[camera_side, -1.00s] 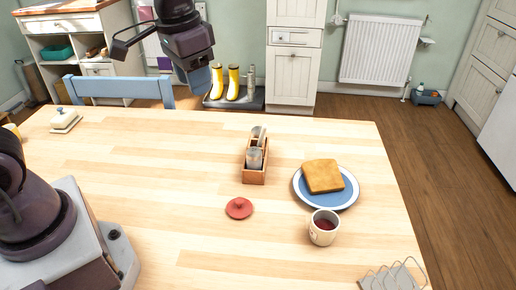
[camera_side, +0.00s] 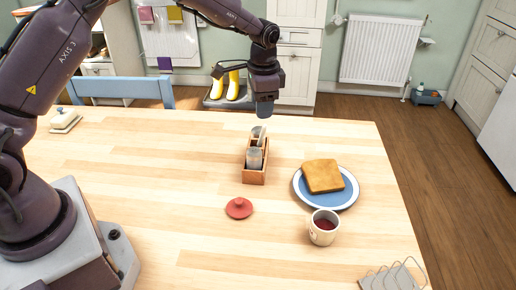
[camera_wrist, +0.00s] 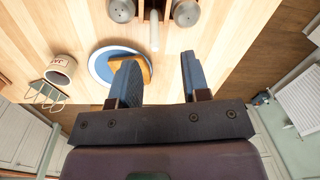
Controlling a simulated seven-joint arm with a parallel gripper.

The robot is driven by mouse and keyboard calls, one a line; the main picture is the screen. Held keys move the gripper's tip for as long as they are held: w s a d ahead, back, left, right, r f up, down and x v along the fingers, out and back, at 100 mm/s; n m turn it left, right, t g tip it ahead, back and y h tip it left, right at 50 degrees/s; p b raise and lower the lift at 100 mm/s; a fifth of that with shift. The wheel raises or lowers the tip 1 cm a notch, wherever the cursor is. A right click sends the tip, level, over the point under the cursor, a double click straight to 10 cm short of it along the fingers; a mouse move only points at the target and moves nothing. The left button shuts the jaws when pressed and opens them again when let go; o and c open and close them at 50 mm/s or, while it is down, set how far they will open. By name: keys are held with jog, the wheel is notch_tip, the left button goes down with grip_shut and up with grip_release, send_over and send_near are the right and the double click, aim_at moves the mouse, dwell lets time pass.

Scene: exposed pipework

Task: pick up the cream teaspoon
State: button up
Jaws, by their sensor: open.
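A wooden caddy (camera_side: 254,176) stands near the middle of the table with grey shakers in it. In the wrist view a narrow cream upright piece (camera_wrist: 154,32) rises between the two shakers; it looks like the cream teaspoon's handle, and its lower part is hidden. I cannot pick the teaspoon out clearly in the side view. My gripper (camera_side: 264,110) hangs in the air above the far end of the caddy. In the wrist view its two blue fingers (camera_wrist: 158,72) are apart with nothing held, and the cream piece is beyond their tips.
The grey shakers (camera_wrist: 121,9) (camera_wrist: 187,12) stand close on both sides of the cream piece. The table's left middle is clear.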

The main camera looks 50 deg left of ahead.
aim_at(264, 125)
jog(key=f, duration=0.7)
jog(key=shift+w+d+f, duration=0.1)
jog(key=shift+d+f, duration=0.1)
jog(key=shift+f, duration=0.05)
jog(key=shift+c, duration=0.2)
grip_shut()
